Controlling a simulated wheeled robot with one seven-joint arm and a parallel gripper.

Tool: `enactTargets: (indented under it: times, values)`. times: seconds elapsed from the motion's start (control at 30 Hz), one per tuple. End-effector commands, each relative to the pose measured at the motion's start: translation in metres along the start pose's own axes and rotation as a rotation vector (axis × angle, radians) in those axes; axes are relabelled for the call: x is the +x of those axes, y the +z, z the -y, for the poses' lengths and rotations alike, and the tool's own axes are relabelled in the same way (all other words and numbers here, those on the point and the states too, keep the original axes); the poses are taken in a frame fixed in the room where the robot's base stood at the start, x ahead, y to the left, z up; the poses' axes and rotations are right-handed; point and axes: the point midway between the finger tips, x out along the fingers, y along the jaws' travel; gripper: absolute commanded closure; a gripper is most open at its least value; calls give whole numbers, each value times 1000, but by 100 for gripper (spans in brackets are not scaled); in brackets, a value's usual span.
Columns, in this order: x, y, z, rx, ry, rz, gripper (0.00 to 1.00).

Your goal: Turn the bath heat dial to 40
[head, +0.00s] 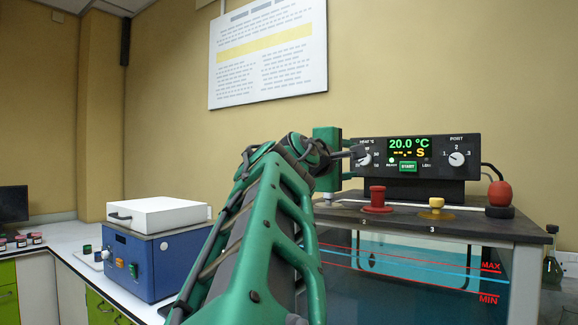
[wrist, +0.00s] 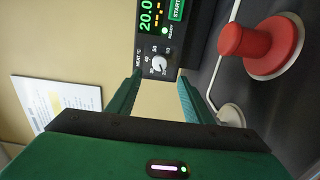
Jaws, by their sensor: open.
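The bath heat dial (wrist: 159,62) is a small pale knob on the dark control panel (head: 430,187), ringed by number marks. In the wrist view it lies just past my open fingertips, roughly centred between them. In the head view the dial (head: 365,159) is partly hidden by my gripper (head: 352,163). My gripper (wrist: 160,83) is open and empty, with a finger on each side of the dial's line. I cannot tell whether either finger touches the panel, nor exactly which mark the dial points to. The display (head: 409,148) reads 20.0 °C.
A red knobbed lid (head: 377,202) and a yellow one (head: 436,210) stand on the bath top below the panel. A second dial marked PORT (head: 457,158) is at the panel's right. The red lid (wrist: 262,45) lies close to my right finger. A blue device (head: 150,260) stands left.

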Motion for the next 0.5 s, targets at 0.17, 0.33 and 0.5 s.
enactTargets:
  times: [0.17,0.33,0.5]
  values:
    - [17,-1,1,0,-1,-1,54]
    - [44,-1,0,0,-1,0,54]
    - [70,-1,0,0,-1,-1,54]
